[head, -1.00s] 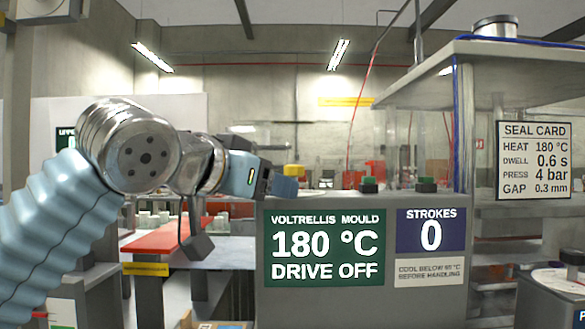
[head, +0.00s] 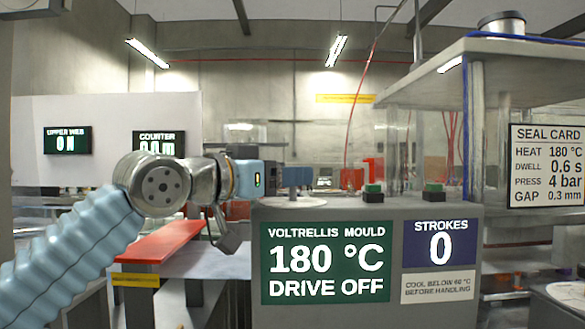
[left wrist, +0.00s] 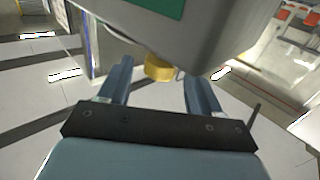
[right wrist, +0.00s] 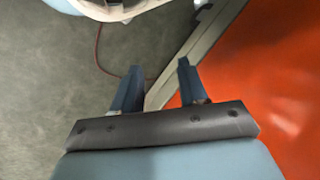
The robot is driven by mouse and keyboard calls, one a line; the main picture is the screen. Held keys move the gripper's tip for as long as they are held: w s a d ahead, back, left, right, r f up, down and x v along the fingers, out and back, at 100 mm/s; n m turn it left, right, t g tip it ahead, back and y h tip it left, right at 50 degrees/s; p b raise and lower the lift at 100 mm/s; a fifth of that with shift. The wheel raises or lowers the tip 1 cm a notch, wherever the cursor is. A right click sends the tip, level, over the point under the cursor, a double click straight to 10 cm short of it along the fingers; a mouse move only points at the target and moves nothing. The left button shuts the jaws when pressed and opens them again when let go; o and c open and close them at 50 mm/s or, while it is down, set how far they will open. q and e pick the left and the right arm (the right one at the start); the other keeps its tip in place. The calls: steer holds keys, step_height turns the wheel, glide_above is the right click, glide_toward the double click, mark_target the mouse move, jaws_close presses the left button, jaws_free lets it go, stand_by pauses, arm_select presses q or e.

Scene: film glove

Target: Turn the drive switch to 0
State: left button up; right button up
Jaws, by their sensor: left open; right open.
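The grey mould console (head: 375,217) stands ahead; its green panel (head: 325,263) reads 180 °C and DRIVE OFF. A pale round plate (head: 292,203) sits on its top left. My left gripper (head: 296,178) reaches in from the left just above this plate, its fingers hiding most of what is there. In the left wrist view a yellow knob (left wrist: 158,67), apparently the drive switch, shows between the open left fingers; contact cannot be told. Its setting is not readable. My right gripper (right wrist: 158,75) is open and empty, out of the head view.
A strokes panel (head: 440,243) reads 0. A seal card (head: 546,165) hangs at the right. A red-topped table (head: 165,243) lies left of the console. The right wrist view shows floor and an orange surface (right wrist: 275,90).

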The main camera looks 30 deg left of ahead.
arm_select(q)
steer(key=shift+x, duration=1.2)
steer(key=c, duration=0.9)
steer(key=shift+a+f+n+y+b, duration=0.1)
steer(key=shift+f+n+y+b, duration=0.2)
steer(key=shift+y+b, duration=0.3)
steer(key=shift+c, duration=0.2)
steer(key=shift+r+n+y+b, duration=0.1)
steer(key=shift+n+y+b, duration=0.2)
steer(key=shift+b, duration=0.45)
steer(key=shift+r+t+y, duration=0.15)
steer(key=shift+t+y, duration=0.15)
steer(key=shift+y, duration=0.1)
